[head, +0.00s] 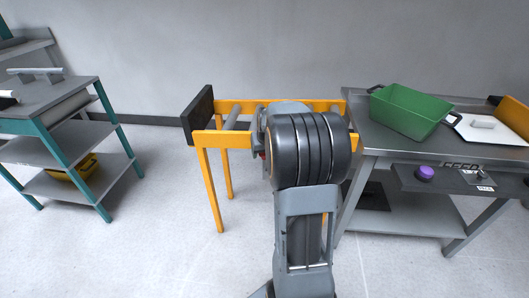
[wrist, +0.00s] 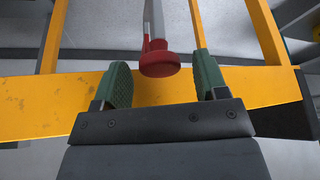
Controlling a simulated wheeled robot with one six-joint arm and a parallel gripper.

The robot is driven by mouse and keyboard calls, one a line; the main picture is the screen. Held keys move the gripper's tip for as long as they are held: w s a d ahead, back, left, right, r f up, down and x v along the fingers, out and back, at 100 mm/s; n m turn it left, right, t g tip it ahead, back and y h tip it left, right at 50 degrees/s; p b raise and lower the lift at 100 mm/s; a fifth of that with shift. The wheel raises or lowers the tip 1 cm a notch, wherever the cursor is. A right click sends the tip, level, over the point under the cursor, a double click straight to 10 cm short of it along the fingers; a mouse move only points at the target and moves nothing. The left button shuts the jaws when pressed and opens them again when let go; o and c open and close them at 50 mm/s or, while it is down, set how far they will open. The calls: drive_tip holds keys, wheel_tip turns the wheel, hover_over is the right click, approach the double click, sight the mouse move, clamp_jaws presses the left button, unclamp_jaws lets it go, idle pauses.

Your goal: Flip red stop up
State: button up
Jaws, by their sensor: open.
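The red stop (wrist: 159,60) shows in the wrist view as a round red end on a grey bar (wrist: 154,18). It lies between the two green finger pads of my gripper (wrist: 162,78), with a gap on each side. My gripper is open and empty, with the yellow beam of the frame (wrist: 40,105) beyond it. In the head view, my arm hides most of my gripper and the stop in front of the yellow roller frame (head: 208,180).
A dark block (head: 198,115) caps the frame's left end. On the right, a grey table (head: 365,138) holds a green bin (head: 408,112) and a white tray (head: 480,132); a purple knob (head: 425,173) is at its front. A shelf rack (head: 75,150) stands left, with clear floor between.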

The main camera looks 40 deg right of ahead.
clamp_jaws()
wheel_tip(320, 180, up, 10)
drive_tip(key=p, duration=0.7)
drive_tip(key=shift+w+r, duration=0.1)
drive_tip(key=shift+c, duration=1.7)
unclamp_jaws()
drive_tip(key=o, duration=0.3)
drive_tip(key=shift+o, duration=0.2)
drive_tip(key=p+v, duration=0.3)
drive_tip(key=v, duration=1)
drive_tip(key=shift+s+r, duration=0.25)
drive_tip(key=shift+r, duration=0.05)
